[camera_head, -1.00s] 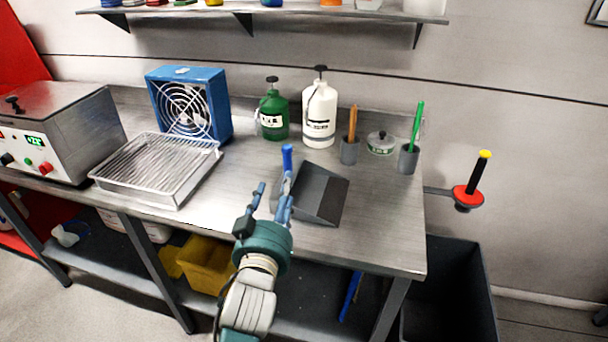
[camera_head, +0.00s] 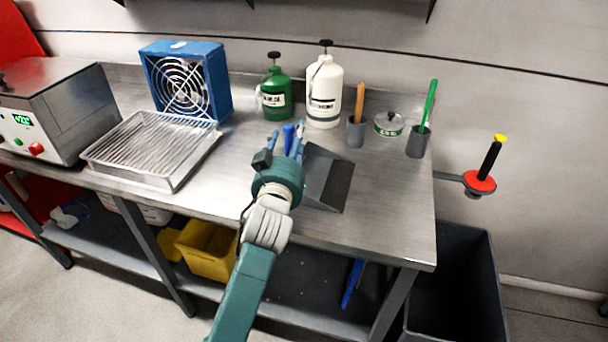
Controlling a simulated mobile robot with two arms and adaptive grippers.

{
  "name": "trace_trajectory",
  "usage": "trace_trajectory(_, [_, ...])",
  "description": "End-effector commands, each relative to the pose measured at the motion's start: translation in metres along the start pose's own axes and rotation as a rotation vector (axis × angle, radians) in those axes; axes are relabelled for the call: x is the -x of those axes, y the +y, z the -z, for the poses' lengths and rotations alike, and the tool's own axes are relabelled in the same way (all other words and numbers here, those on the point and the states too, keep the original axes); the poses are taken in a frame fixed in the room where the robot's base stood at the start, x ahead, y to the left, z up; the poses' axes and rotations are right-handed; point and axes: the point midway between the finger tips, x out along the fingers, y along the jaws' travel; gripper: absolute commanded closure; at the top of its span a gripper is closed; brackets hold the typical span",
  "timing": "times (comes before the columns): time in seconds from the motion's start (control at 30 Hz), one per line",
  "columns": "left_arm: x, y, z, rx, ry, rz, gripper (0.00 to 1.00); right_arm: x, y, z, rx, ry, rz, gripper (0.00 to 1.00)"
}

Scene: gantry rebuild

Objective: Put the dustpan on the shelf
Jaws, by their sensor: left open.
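The dustpan (camera_head: 328,182) lies on the steel workbench, a dark grey pan with a blue handle (camera_head: 288,135) pointing to the back. My left gripper (camera_head: 286,138) is open, with its fingers on either side of the blue handle as seen from the head. Whether the fingers touch the handle cannot be told. My left wrist hides part of the pan's left side. The lower shelf (camera_head: 300,290) under the bench is partly visible; only the underside and brackets of the wall shelf (camera_head: 395,6) show at the top. My right gripper is not in view.
On the workbench (camera_head: 385,215) stand a wire-rack tray (camera_head: 150,145), a blue fan (camera_head: 188,85), a green bottle (camera_head: 276,92), a white bottle (camera_head: 324,92), grey cups (camera_head: 356,132) with tools and a lidded tin (camera_head: 388,125). A yellow bin (camera_head: 208,252) is below. The bench's right front is clear.

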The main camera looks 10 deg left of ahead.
Motion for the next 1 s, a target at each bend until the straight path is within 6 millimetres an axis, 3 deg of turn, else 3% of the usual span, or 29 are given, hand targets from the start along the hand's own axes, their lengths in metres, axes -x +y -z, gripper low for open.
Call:
trace_trajectory(0.13, [-0.0139,-0.0005,-0.0002,0.0,0.001,0.001,0.5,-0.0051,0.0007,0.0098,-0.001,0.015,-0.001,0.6])
trace_trajectory(0.37, [-0.0151,-0.0005,0.0003,0.001,-0.001,0.001,0.5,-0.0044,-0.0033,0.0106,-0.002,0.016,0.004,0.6])
trace_trajectory(0.63, [-0.0149,-0.0005,0.0001,0.001,-0.001,0.001,1.0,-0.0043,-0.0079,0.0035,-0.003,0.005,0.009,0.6])
trace_trajectory(1.0, [-0.0148,0.0001,0.0034,0.004,0.005,-0.001,1.0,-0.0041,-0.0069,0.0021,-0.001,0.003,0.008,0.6])
